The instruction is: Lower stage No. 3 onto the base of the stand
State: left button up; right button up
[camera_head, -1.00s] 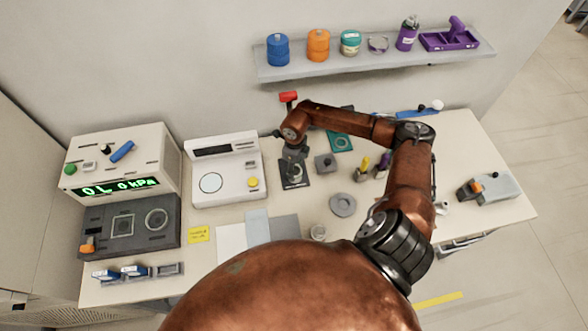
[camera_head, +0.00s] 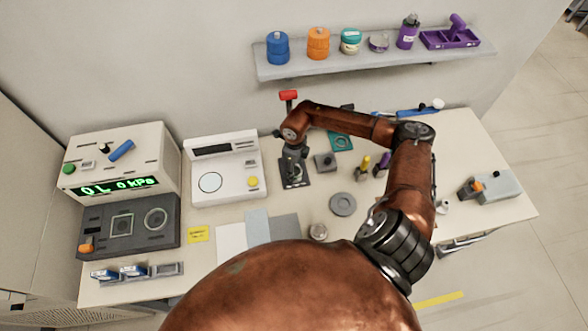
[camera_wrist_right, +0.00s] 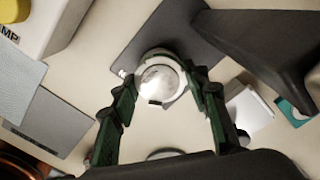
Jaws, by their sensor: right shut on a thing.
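The stand shows in the head view with a red top (camera_head: 288,95) and a dark flat base (camera_head: 296,184). In the right wrist view the dark base (camera_wrist_right: 148,42) lies beneath the held piece. My right gripper (camera_head: 295,165) is over this base, shut on stage No. 3. In the right wrist view the stage (camera_wrist_right: 158,80) is a pale ring with a shiny round middle, between the two green-dark fingers (camera_wrist_right: 163,88). I cannot tell whether its underside touches the base. Its number is not readable. My left gripper is not in view.
A white instrument with a yellow button (camera_head: 225,172) stands just left of the stand. A small grey block (camera_head: 325,162) and a grey disc (camera_head: 343,204) are to the right. A shelf (camera_head: 370,62) with several containers is on the wall. Grey sheets (camera_head: 272,230) lie in front.

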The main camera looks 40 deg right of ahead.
jog(key=o, duration=1.3)
jog(key=shift+o, duration=0.2)
jog(key=shift+f, duration=0.1)
jog(key=shift+w+r, duration=0.1)
jog(key=shift+r, duration=3.7)
